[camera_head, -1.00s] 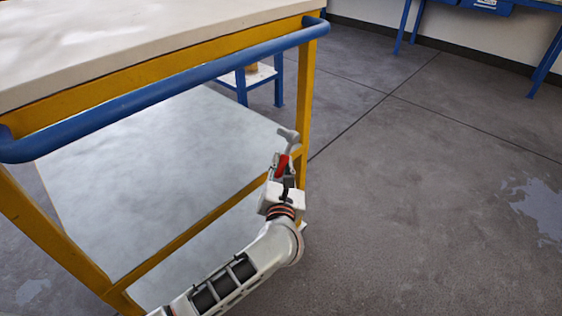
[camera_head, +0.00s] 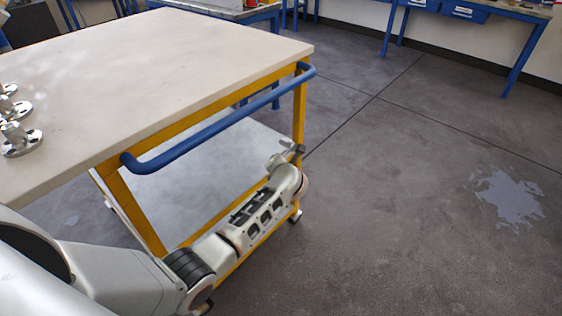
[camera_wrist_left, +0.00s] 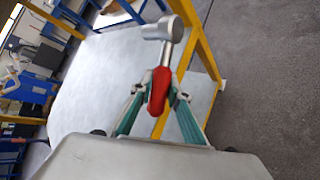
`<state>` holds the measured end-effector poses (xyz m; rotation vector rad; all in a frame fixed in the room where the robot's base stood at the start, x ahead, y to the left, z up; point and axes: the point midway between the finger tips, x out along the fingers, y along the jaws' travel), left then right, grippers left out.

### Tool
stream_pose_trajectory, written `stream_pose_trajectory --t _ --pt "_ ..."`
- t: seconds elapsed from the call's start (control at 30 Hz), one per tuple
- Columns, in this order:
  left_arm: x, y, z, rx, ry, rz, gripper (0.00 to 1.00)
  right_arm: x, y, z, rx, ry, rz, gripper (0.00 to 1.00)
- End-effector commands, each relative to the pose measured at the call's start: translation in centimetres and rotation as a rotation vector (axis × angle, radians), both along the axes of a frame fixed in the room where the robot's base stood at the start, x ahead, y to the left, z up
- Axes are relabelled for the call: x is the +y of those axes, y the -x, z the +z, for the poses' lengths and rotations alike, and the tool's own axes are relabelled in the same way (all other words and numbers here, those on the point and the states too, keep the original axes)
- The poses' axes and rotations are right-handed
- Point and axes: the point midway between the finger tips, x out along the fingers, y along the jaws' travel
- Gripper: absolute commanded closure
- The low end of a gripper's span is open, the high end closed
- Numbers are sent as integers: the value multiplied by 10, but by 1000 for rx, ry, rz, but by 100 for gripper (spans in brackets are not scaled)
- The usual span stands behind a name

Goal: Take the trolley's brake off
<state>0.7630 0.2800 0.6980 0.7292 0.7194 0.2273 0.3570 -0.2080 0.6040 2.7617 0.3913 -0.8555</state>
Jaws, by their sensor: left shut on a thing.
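The trolley (camera_head: 210,60) has a pale top, a yellow frame and a blue push bar (camera_head: 225,122). A brake lever with a red grip (camera_wrist_left: 159,90) and a round metal head (camera_wrist_left: 166,28) is by a yellow post in the left wrist view. In the head view its grey metal part (camera_head: 292,148) shows beside the near-right leg, with the red grip hidden. My left gripper (camera_head: 276,160) is at the lever, below the push bar. In the left wrist view its fingers (camera_wrist_left: 160,86) are shut on the red grip from both sides. My right gripper is not in view.
Flanged metal vessels (camera_head: 18,138) stand on the trolley top at left. A castor (camera_head: 296,216) shows under the near-right leg. Blue workbenches (camera_head: 468,12) line the far wall. The grey floor to the right is clear, with a pale patch (camera_head: 510,197).

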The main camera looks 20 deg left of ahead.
Motion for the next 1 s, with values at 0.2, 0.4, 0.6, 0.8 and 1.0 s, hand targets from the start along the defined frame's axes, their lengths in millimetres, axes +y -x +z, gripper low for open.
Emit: stream_pose_trajectory --t 0.2,0.4,0.6,0.8,1.0 --pt "6 2 15 138 -45 2 100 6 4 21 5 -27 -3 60" --pt "8 3 19 231 -81 3 100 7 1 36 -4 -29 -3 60" --pt "9 4 20 281 -100 3 100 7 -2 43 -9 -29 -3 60" --pt "10 5 20 296 -107 3 100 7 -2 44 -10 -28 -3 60" --pt "10 4 20 296 -108 3 100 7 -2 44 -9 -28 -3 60"
